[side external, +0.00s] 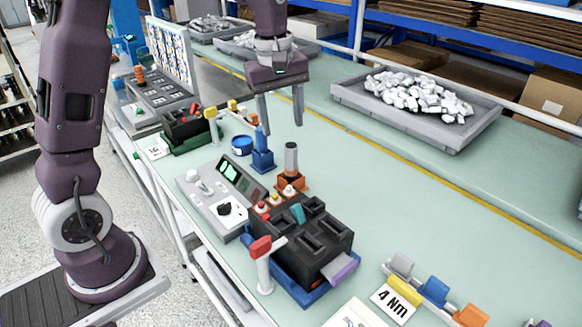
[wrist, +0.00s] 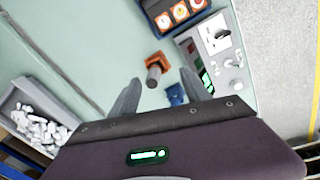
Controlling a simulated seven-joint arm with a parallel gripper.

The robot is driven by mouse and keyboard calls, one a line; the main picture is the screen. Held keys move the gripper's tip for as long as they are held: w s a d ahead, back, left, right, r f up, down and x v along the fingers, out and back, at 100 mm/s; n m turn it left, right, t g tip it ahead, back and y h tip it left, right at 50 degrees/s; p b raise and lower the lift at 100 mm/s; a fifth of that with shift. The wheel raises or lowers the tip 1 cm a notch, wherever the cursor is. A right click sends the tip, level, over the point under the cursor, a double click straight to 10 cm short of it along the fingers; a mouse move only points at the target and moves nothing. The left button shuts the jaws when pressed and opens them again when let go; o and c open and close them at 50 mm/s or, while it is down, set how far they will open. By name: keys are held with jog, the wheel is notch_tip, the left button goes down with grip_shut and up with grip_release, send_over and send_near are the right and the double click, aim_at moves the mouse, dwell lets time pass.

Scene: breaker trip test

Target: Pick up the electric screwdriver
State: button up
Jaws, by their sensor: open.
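Two upright tools stand in holders on the pale green bench; I cannot tell for certain which is the electric screwdriver. One is a dark grey cylinder (side external: 291,158) in an orange holder (side external: 291,181). The other is a slim blue tool (side external: 260,138) in a blue holder (side external: 262,160). My gripper (side external: 281,124) is open and empty, pointing down above and slightly behind these holders. In the wrist view the grey cylinder (wrist: 153,75) and its orange holder (wrist: 158,60) show between my fingers (wrist: 160,77). The blue holder (wrist: 175,95) is partly hidden by my gripper.
A grey control panel (side external: 212,196) and a black breaker block (side external: 303,240) in a blue tray stand in front. A red-topped post (side external: 262,262) and a yellow-topped post (side external: 212,125) stand nearby. A tray of white parts (side external: 415,105) lies behind. The bench right of the holders is clear.

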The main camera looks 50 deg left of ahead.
aim_at(291, 156)
jog(key=w+a+f+n, duration=0.1)
jog(key=f, duration=0.1)
jog(key=w+a+f+n, duration=0.1)
jog(key=w+f, duration=0.1)
jog(key=w+a+f+n+g, duration=0.1)
jog(key=f, duration=0.2)
jog(key=shift+w+f+n, duration=0.1)
jog(key=shift+w+n, duration=0.15)
jog(key=shift+n, duration=0.05)
jog(key=f, duration=0.7)
jog(key=shift+w+a, duration=0.15)
jog(key=shift+w, duration=0.25)
jog(key=shift+r, duration=0.1)
grip_shut()
